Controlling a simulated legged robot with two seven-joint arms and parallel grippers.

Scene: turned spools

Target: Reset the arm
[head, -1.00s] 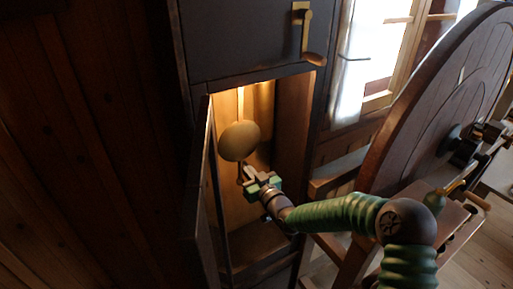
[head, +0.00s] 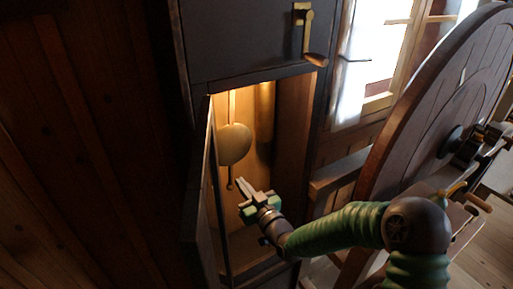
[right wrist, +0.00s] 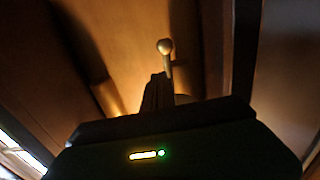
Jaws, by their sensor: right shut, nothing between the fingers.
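My right gripper (head: 242,184) is shut and empty. It is in the opening of a dark tall case, below and right of the brass pendulum bob (head: 234,144). A short rod with a small knob (head: 229,185) hangs under the bob, left of my fingertips, with a small gap between. In the right wrist view, my closed fingers (right wrist: 157,90) point up toward a small round knob on a stem (right wrist: 165,46), seemingly the pendulum's lower end. My left gripper is not in view.
The case's narrow door (head: 203,200) stands open at the left of the opening. A brass cylinder (head: 265,112) hangs behind the bob. A crank handle (head: 304,32) is on the upper panel. A large wooden wheel (head: 420,110) stands close on the right.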

